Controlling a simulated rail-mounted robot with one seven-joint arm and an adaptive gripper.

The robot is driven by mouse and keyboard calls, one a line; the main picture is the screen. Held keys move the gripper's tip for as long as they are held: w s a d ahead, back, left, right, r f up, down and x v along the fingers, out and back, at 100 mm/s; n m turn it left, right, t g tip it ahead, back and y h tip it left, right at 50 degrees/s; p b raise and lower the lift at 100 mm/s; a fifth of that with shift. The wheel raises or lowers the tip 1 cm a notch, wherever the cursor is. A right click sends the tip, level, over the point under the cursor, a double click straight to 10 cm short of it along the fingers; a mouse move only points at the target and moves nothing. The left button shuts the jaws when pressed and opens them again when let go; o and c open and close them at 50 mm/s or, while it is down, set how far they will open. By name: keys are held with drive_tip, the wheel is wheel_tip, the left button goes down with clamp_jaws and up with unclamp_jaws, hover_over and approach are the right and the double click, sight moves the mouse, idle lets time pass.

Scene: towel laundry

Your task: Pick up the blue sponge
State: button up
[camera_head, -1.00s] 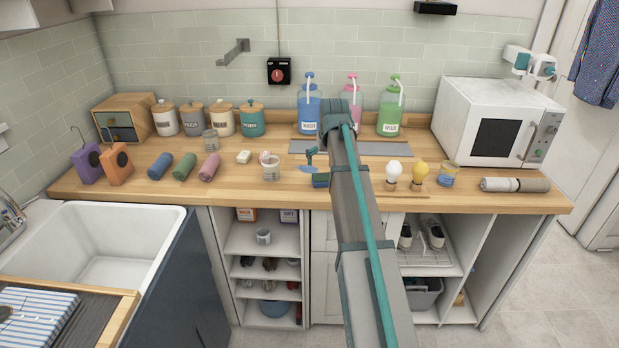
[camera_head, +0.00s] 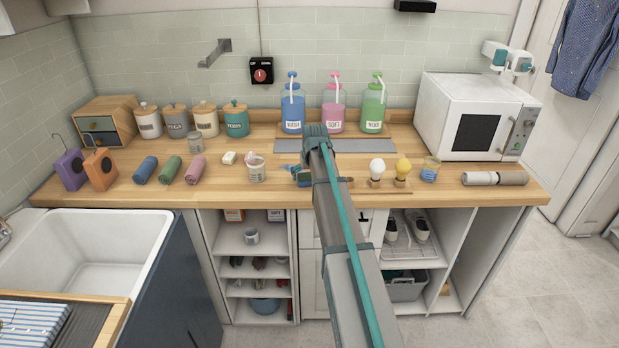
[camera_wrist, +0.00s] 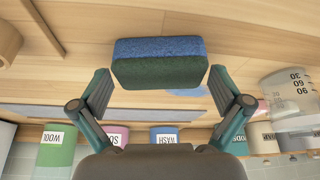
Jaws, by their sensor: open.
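The blue sponge (camera_wrist: 160,50) has a blue layer and a dark green layer. It lies on the wooden counter (camera_wrist: 255,22), and in the wrist view it sits between and just beyond the fingertips. My gripper (camera_wrist: 160,80) is open, one finger on each side of the sponge, with nothing held. In the head view the sponge (camera_head: 303,182) is a small blue patch left of my arm, partly hidden. Most of my gripper is hidden there behind my arm.
Two bulbs (camera_head: 377,171) stand right of the sponge and a measuring glass (camera_head: 257,172) left of it. Wash, soft and wool pump bottles (camera_head: 292,112) stand behind, near a grey mat (camera_head: 380,146). A light blue patch (camera_wrist: 200,93) lies on the counter near the sponge.

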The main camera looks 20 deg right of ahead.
drive_tip(key=shift+w+f, duration=0.15)
drive_tip(key=shift+f, duration=0.15)
drive_tip(key=c, duration=0.4)
drive_tip(key=shift+c, duration=0.2)
drive_tip(key=shift+r, duration=0.1)
drive_tip(key=shift+r, duration=0.45)
wheel_tip(320, 180, up, 2)
drive_tip(key=shift+r+b, duration=0.1)
drive_tip(key=shift+b, duration=0.35)
drive_tip(key=s+a+r+b, duration=0.3)
drive_tip(key=s+r, duration=0.6)
drive_tip(key=s, duration=0.4)
drive_tip(key=shift+s+a+r, duration=0.3)
drive_tip(key=shift+a+r, duration=0.05)
drive_tip(key=shift+a, duration=0.05)
drive_tip(key=shift+o, duration=0.3)
